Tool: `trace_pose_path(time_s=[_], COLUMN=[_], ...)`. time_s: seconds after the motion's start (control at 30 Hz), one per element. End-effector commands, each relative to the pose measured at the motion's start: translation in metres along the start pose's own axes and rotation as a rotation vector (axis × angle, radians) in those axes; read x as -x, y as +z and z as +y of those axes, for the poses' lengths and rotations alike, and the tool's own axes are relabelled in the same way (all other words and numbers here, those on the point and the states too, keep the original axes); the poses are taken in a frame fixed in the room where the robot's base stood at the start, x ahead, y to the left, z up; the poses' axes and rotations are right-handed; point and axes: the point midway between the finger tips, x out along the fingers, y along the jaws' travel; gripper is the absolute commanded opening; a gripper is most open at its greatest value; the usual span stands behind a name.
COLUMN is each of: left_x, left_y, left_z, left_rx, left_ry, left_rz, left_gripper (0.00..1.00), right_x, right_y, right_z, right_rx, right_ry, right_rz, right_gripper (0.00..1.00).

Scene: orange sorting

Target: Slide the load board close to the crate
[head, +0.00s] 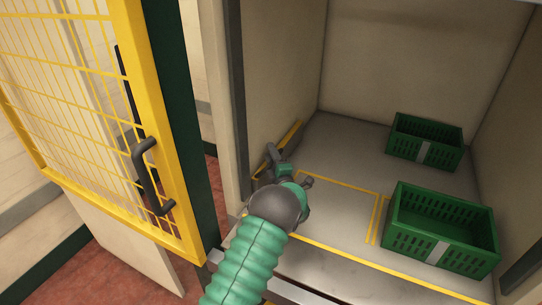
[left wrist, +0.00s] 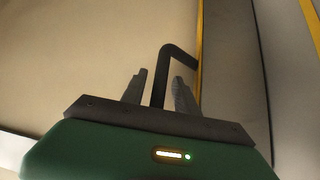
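The load board (head: 291,134) looks like a thin yellow-edged panel by the bay's left wall, mostly hidden behind my left arm. Its dark bent handle (left wrist: 178,52) shows in the left wrist view. My left gripper (head: 271,160) is at the handle; in the left wrist view its two fingers (left wrist: 159,90) are apart, one on each side of the bar, with gaps visible. A green crate (head: 408,240) stands at the front right of the bay floor, and a second green crate (head: 404,146) stands behind it. My right gripper is not in view.
An open yellow mesh door (head: 160,165) with a dark handle (head: 147,180) stands at the left. Yellow lines (head: 340,183) mark the pale bay floor (head: 335,210). The floor between the board and the crates is clear.

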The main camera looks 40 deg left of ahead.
Motion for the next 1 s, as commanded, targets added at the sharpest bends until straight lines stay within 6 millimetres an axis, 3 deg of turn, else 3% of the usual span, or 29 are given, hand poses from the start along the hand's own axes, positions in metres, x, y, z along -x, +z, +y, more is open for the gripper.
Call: trace_pose_path(time_s=[0.07, 0.33, 1.0], left_x=[0.0002, 0.0005, 0.0014], left_y=[0.0001, 0.0001, 0.0003], left_z=[0.0001, -0.0002, -0.0027], left_rx=[0.000, 0.000, 0.000], left_ry=[0.000, -0.001, -0.005], left_rz=[0.000, 0.000, 0.000], left_gripper=[0.35, 0.00, 0.00], right_x=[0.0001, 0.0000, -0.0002], right_y=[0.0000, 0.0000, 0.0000], right_z=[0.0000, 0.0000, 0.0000], right_rx=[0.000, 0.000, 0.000], right_ry=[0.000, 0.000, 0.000], right_rz=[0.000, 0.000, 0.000], right_gripper=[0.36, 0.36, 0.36])
